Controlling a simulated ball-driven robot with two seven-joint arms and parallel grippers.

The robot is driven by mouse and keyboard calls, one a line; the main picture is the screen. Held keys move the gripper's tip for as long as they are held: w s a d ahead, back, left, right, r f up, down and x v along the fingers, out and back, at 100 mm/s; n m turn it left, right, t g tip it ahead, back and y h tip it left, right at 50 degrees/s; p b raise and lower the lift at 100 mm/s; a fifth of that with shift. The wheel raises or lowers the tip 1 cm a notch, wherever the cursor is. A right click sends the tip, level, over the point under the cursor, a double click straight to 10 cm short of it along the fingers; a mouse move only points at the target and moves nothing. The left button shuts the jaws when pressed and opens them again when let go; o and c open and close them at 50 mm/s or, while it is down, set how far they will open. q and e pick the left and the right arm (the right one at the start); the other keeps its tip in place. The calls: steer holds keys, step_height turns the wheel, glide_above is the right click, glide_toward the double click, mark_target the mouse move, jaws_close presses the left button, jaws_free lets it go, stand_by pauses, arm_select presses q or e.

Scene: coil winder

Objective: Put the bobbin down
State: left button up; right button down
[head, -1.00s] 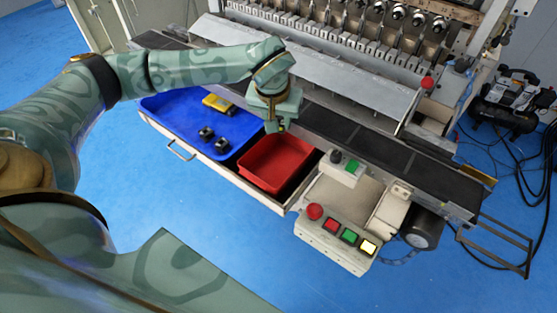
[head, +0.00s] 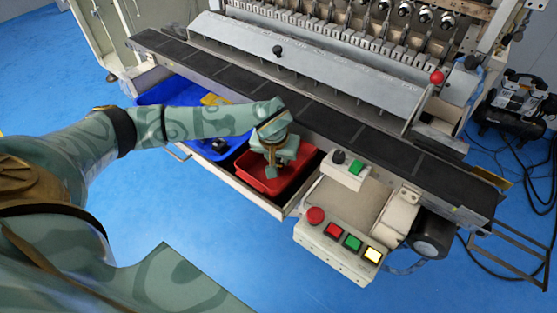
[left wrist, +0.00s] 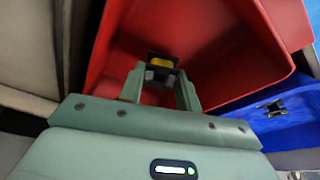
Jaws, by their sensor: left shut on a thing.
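In the left wrist view, the bobbin (left wrist: 161,62) has a dark square flange and a yellow middle, and sits between the two fingertips of my left gripper (left wrist: 162,76). The gripper is shut on it. The red tray (left wrist: 210,60) lies around and behind the bobbin in that view. In the head view, my left gripper (head: 271,170) points down over the red tray (head: 252,176), with the bobbin hidden by the hand. I cannot tell whether the bobbin touches the tray floor. My right gripper is not in view.
A blue tray (head: 152,97) stands left of the red one, with a dark part (head: 219,145) and a yellow item (head: 212,99) in it. A dark conveyor belt (head: 345,126) runs behind. A button panel (head: 338,245) is at the right front.

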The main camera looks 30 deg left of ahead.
arm_select(q)
steer(key=shift+f, duration=0.55)
steer(key=shift+f, duration=0.15)
steer(key=o, duration=1)
steer(key=p+v, duration=0.4)
steer(key=v, duration=0.8)
steer(key=shift+s, duration=0.15)
